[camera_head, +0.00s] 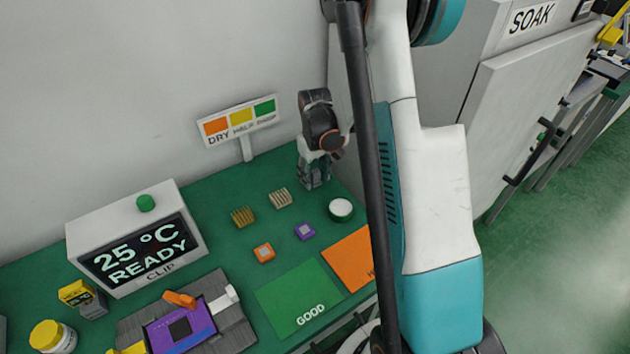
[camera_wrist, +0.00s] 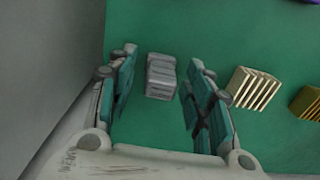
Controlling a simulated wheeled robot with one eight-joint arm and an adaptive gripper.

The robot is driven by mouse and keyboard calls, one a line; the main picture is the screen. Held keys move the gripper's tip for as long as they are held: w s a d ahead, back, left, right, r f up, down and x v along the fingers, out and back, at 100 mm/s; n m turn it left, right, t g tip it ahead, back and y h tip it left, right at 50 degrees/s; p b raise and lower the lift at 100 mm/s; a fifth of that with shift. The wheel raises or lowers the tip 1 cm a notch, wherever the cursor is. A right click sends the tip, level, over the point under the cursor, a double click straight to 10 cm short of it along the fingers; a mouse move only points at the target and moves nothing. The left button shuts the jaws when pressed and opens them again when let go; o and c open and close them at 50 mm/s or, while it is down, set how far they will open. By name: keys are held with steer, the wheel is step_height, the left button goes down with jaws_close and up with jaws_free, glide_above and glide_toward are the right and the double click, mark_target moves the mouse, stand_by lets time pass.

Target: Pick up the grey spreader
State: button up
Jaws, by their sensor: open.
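The grey spreader (camera_wrist: 161,77) is a small pale-grey ribbed block on the green bench, seen in the wrist view. My gripper (camera_wrist: 160,64) is open, with one teal finger to the left of the block and one to the right. Gaps of green show between the block and both fingers, so neither appears to touch it. How high the fingertips are above the bench is hard to tell. In the head view my gripper (camera_head: 314,175) points down at the back of the bench, by the wall corner, and hides the block.
A cream finned block (camera_head: 281,198) and a gold finned block (camera_head: 242,217) lie to the right in the wrist view. A round tin (camera_head: 341,210), a purple chip (camera_head: 305,232) and a DRY sign (camera_head: 240,121) are close by. A grey wall (camera_wrist: 55,75) stands left in the wrist view.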

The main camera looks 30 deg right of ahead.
mark_target(315, 171)
steer(key=shift+r, duration=0.1)
steer(key=c, duration=1)
steer(key=shift+c, duration=0.2)
step_height(315, 171, up, 20)
steer(key=p, duration=0.6)
steer(key=shift+c, duration=0.2)
